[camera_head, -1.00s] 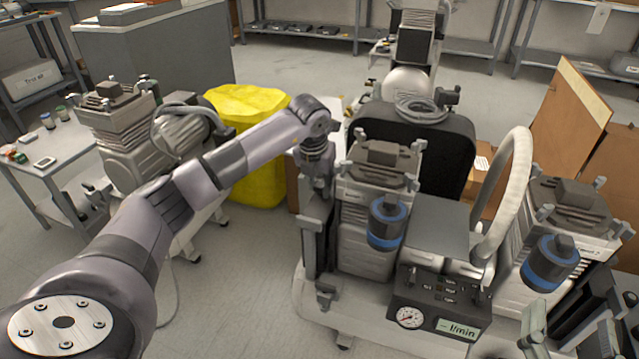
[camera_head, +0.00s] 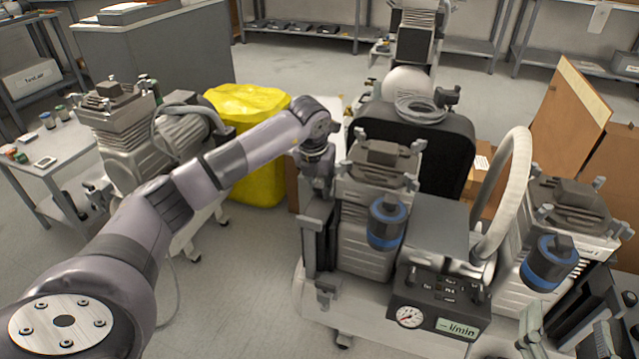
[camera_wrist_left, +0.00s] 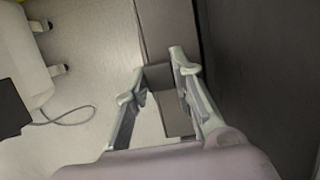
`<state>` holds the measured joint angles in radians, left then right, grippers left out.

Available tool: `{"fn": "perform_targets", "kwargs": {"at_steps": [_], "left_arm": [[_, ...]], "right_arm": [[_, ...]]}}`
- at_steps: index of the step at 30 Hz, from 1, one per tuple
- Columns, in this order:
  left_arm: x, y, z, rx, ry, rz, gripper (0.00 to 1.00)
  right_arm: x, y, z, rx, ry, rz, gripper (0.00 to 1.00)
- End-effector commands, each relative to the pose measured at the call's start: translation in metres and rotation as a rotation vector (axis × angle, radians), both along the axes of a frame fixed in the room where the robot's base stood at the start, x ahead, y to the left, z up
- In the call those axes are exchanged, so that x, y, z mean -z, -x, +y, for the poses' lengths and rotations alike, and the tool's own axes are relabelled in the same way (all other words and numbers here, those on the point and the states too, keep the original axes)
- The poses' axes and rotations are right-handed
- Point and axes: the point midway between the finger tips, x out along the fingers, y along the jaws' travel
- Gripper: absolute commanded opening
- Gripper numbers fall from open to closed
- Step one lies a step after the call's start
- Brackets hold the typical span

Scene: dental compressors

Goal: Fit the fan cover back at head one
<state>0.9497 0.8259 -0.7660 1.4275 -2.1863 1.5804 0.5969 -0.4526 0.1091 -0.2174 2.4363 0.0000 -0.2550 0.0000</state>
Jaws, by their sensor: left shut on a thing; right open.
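My left gripper (camera_head: 316,186) points down at the left side of the near middle compressor head (camera_head: 368,215). It is shut on a dark upright panel, apparently the fan cover (camera_head: 312,232), which stands along the left flank of that head. In the left wrist view a grey block (camera_wrist_left: 158,76) sits between the two fingers of the left gripper (camera_wrist_left: 155,85). I cannot tell whether the cover touches the head or is seated. My right gripper (camera_head: 568,332) seems to be at the lower right edge, with its fingers apart.
A second head (camera_head: 570,225) stands to the right, with a pale hose (camera_head: 510,190) arching beside it. A gauge panel (camera_head: 437,315) is at the front. Another compressor (camera_head: 130,140) and a yellow bin (camera_head: 245,170) stand left. The floor between is mostly clear.

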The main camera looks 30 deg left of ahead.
Motion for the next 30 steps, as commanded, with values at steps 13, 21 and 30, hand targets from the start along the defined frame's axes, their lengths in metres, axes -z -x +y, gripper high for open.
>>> {"fn": "perform_targets", "kwargs": {"at_steps": [13, 21, 30], "left_arm": [[-0.0007, -0.0004, 0.0002, -0.001, 0.001, -0.002, 0.00], [-0.0004, -0.0005, 0.0002, -0.001, 0.001, -0.002, 0.00], [0.0009, -0.0005, 0.0003, -0.001, 0.001, -0.002, 0.00]], "right_arm": [[0.0025, 0.0006, -0.0007, 0.001, 0.002, 0.010, 0.69], [0.0033, 0.0004, -0.0008, 0.002, 0.004, 0.019, 0.69], [0.0096, 0.0002, -0.0014, 0.003, 0.014, 0.052, 0.69]]}}
